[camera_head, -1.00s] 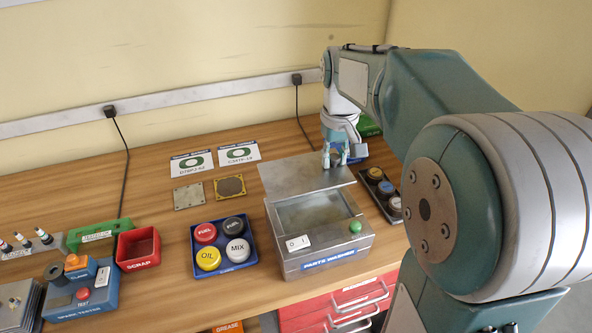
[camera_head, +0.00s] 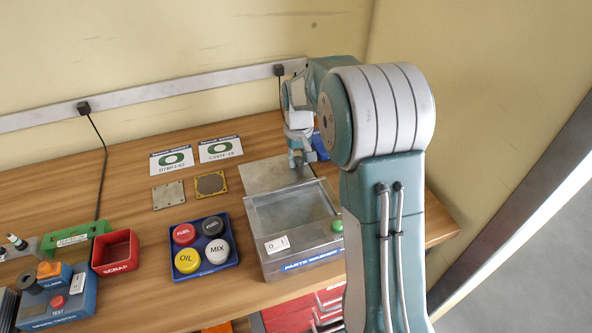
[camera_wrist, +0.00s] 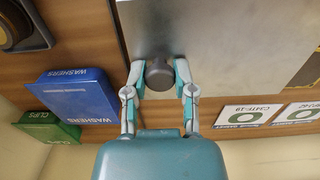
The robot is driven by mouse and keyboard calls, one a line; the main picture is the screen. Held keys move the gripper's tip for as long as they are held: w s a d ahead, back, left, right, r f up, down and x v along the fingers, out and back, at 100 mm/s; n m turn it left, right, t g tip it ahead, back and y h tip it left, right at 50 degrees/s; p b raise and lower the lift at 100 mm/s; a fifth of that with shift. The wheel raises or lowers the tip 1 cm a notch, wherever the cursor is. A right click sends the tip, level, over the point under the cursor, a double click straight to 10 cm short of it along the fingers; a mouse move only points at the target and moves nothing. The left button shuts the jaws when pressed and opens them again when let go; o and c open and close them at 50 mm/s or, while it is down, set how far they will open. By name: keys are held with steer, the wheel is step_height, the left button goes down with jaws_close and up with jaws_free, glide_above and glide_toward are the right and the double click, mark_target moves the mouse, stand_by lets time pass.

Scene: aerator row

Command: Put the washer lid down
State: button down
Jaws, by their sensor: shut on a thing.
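The washer lid (camera_head: 265,177) is a flat grey metal plate just behind the parts washer (camera_head: 285,265). The washer is a grey metal box whose top is uncovered, showing its inside. My gripper (camera_head: 299,163) is over the lid's right part. In the wrist view my gripper (camera_wrist: 159,82) is shut on the lid's round grey knob (camera_wrist: 159,72), and the plate (camera_wrist: 220,35) lies level beyond it. I cannot tell whether the lid touches the bench or hangs slightly above it. My arm hides the washer's right side in the head view.
A blue washers bin (camera_wrist: 75,97) and a green clips bin (camera_wrist: 47,127) stand near the gripper. Two label cards (camera_head: 220,149), two small plates (camera_head: 210,184) and a blue tray of round caps (camera_head: 228,261) lie left. A red scrap bin (camera_head: 115,253) is farther left.

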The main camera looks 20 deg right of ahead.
mark_target(299, 167)
steer(key=shift+d+f, duration=0.1)
steer(key=shift+f, duration=1.75)
steer(key=shift+c, duration=2.2)
jaws_free()
steer(key=shift+f, duration=0.1)
